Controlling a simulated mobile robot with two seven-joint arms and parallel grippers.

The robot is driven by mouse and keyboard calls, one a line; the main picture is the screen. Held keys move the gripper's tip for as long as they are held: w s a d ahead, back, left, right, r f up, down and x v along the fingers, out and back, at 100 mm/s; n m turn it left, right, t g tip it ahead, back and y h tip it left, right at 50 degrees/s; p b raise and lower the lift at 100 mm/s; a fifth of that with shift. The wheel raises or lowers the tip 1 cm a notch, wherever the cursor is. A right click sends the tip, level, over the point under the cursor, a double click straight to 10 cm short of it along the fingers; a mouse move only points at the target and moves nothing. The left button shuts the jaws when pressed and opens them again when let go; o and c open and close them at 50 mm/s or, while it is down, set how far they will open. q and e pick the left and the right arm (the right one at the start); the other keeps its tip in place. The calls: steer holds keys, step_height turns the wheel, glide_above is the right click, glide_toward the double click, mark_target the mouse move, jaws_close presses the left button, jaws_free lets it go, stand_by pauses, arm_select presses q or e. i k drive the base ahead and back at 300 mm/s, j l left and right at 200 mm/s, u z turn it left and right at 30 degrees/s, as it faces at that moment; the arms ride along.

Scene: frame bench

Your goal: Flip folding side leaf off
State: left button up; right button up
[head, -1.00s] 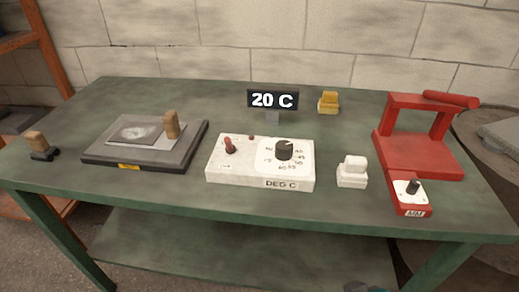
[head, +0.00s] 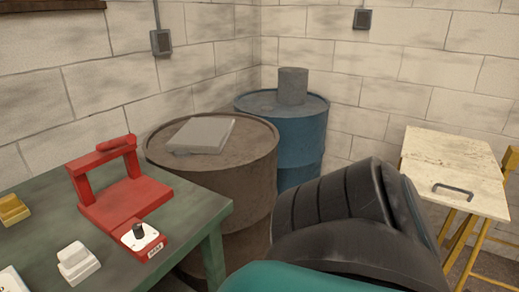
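A pale, worn board (head: 452,165) with a dark bar handle (head: 453,190) is at the right side of the head view, on yellow legs (head: 464,243). It looks like the folding leaf, but I cannot tell for sure. It appears raised and roughly level. Its hinge is not clear, and its lower left is hidden behind a large black ribbed thing. Neither of my grippers is in view.
The large black ribbed thing (head: 325,200), like tyres, stands in the foreground above a teal surface (head: 320,280). Behind it are a brown drum (head: 225,190) and a blue drum (head: 300,160). The green bench (head: 180,215) with a red frame (head: 130,205) is at left.

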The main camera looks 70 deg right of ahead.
mark_target(484, 197)
steer(key=z, duration=3.7)
